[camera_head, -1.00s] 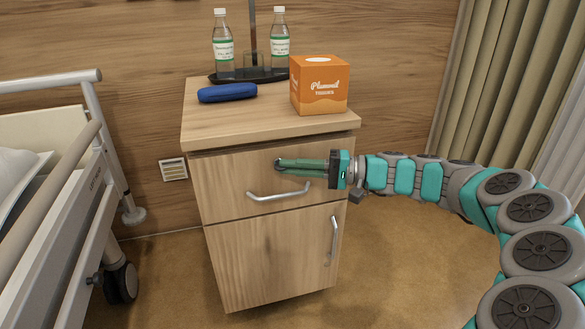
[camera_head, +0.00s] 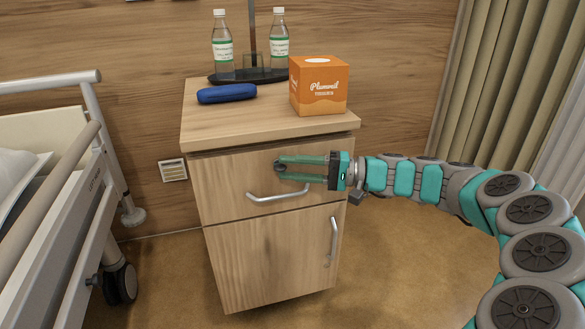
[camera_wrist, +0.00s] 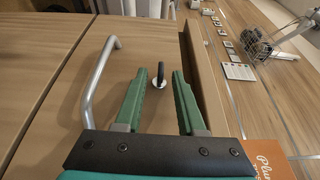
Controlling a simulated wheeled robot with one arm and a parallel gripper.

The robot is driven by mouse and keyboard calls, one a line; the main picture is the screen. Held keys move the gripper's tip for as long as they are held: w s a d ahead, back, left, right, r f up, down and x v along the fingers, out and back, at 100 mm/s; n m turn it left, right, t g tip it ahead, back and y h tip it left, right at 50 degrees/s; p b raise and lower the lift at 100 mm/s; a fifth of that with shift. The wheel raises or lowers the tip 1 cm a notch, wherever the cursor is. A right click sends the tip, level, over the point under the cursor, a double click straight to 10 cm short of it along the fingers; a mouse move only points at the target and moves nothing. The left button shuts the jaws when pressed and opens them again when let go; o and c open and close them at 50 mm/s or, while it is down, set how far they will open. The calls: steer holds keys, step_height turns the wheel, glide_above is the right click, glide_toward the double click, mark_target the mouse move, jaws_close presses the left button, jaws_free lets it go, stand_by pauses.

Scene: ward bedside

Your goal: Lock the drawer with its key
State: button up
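The drawer (camera_head: 225,180) is the upper front of the wooden bedside cabinet, with a silver bar handle (camera_head: 278,196); it looks shut. The key (camera_wrist: 160,70) has a dark head and stands in the round silver lock (camera_wrist: 158,85) near the drawer's top edge. In the head view the key is a small dark shape at the fingertips, partly hidden. My gripper (camera_head: 277,167) reaches in from the right along the drawer front. Its green fingers are open, one on each side of the key, with visible gaps in the wrist view (camera_wrist: 159,76).
On the cabinet top (camera_head: 220,125) are a blue case (camera_head: 227,93), an orange tissue box (camera_head: 320,85) and a dark tray (camera_head: 220,78) with two bottles. A lower door (camera_head: 265,258) has its own handle. A bed rail (camera_head: 60,175) stands at left, a curtain (camera_head: 510,80) at right.

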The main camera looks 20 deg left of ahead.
steer(key=w+d, duration=0.1)
steer(key=d, duration=0.6)
steer(key=shift+d+p, duration=0.3)
steer(key=shift+d, duration=0.05)
steer(key=shift+w, duration=0.1)
steer(key=s+r+n+g+h+p, duration=0.15)
steer(key=s+h, duration=0.25)
steer(key=s, duration=0.6)
steer(key=s+r+n+g+h+p, duration=0.1)
steer(key=s+r+h+p, duration=0.25)
steer(key=s, duration=0.65)
steer(key=s+d+f+m+t+h+p, duration=0.1)
steer(key=s+d+f+h, duration=0.2)
steer(key=s+d, duration=0.2)
steer(key=s+d+f+m+t+h+p, duration=0.1)
steer(key=s+d+h, duration=0.3)
steer(key=d, duration=0.6)
steer(key=s+d+f+m+t+h+p, duration=0.1)
steer(key=s+d+f+m+h+p, duration=0.1)
steer(key=s+d, duration=0.6)
step_height(320, 180, down, 3)
steer(key=shift+s+d+r+h, duration=0.15)
steer(key=shift+r+h, duration=0.05)
steer(key=shift+h, duration=0.55)
steer(key=shift+t, duration=0.25)
